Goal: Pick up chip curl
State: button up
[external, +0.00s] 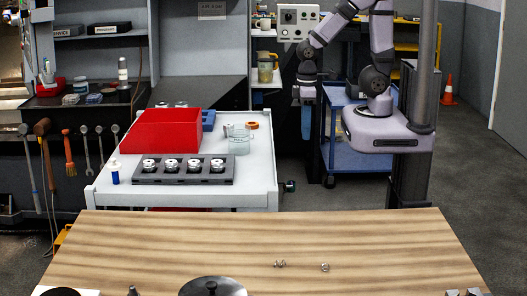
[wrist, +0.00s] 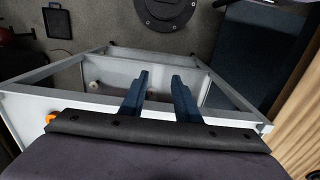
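Two small metallic chip curls lie on the wooden bench top (external: 150,240) in the external view. One chip curl (external: 280,264) is near the middle, and another chip curl (external: 325,267) is a little to its right. My gripper (external: 307,125) hangs pointing down behind the bench, right of the white cart and well away from the curls. In the wrist view its two dark blue fingers (wrist: 160,80) stand apart with nothing between them. No chip curl is visible in the wrist view.
A white cart (external: 258,185) carries a red bin (external: 160,131), a dark tray (external: 183,178) of metal parts and a glass beaker (external: 239,142). A dark round object (external: 213,287) sits at the bench's front. The bench around the curls is clear.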

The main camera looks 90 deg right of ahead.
jog(key=shift+o, duration=0.7)
jog(key=w+a+r+n+y+b, duration=0.1)
jog(key=w+a+n, duration=0.2)
jog(key=w+a, duration=0.35)
jog(key=w+a+n+t, duration=0.1)
jog(key=w+a+n, duration=0.15)
jog(key=a, duration=0.75)
jog(key=w+a+r+n+y+b, duration=0.1)
jog(key=w+a+n, duration=0.2)
jog(key=w+a, duration=0.4)
jog(key=s+a+f+n+y, duration=0.1)
jog(key=s+a+n, duration=0.1)
jog(key=a, duration=0.8)
jog(key=s+a+n, duration=0.2)
jog(key=a, duration=0.7)
jog(key=shift+s+a+f+n+g+y, duration=0.2)
jog(key=shift+s+a+f+n, duration=0.45)
jog(key=shift+s+a, duration=1.75)
jog(key=shift+s+a+f+n+y, duration=0.25)
jog(key=shift+s+a+f+n, duration=0.8)
jog(key=shift+a, duration=2.4)
jog(key=shift+s+a+r+n+g+y, duration=0.1)
jog(key=shift+s+a+n+y, duration=0.25)
jog(key=shift+s+a, duration=2.25)
jog(key=shift+w+a+f, duration=0.2)
jog(key=shift+w+a, duration=0.1)
